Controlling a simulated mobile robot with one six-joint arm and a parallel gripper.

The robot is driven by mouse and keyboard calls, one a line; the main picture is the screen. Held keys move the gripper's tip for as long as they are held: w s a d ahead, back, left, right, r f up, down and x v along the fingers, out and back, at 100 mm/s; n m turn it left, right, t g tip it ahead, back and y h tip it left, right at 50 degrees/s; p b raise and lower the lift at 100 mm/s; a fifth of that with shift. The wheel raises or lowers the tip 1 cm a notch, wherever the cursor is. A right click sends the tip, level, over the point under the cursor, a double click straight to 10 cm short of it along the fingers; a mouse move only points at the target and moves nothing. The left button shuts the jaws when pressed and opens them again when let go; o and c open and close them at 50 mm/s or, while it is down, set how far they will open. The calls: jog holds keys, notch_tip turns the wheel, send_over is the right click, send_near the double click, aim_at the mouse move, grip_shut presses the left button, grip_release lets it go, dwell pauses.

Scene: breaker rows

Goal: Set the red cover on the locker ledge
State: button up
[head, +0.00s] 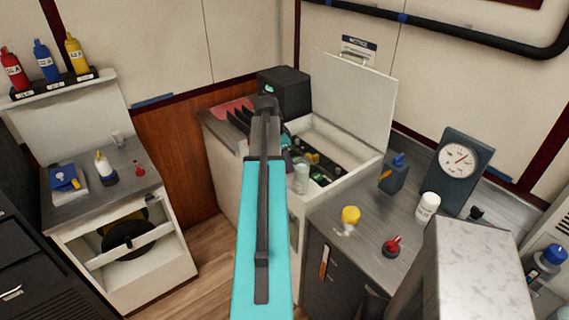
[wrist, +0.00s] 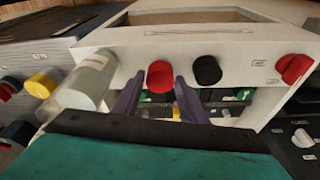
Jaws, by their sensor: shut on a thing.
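The red cover (wrist: 160,77) is a round red cap between the two purple fingers of my gripper (wrist: 162,86) in the wrist view. The fingers are shut on it. It shows against the white locker ledge (wrist: 118,62); I cannot tell whether it touches it. A black cap (wrist: 206,70) stands close beside it, and another red cap (wrist: 296,68) is farther right on the white strip. In the head view, the locker (head: 240,180) is a white chest with its lid (head: 352,105) open. My arm hides the red cover and most of my gripper there.
A pale cylinder (wrist: 88,78) is close left of my fingers; it also shows at the locker's front edge (head: 301,178). Several green and yellow parts lie inside the locker. The counter at right holds a yellow cap (head: 350,215), a red knob (head: 393,246) and a gauge (head: 460,165).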

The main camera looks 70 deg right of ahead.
jog(key=shift+f, duration=0.6)
jog(key=shift+f, duration=0.1)
jog(key=o, duration=1)
jog(key=shift+r, duration=0.2)
jog(key=shift+b+v, duration=1.4)
jog(key=shift+v, duration=4.55)
jog(key=shift+w, duration=0.1)
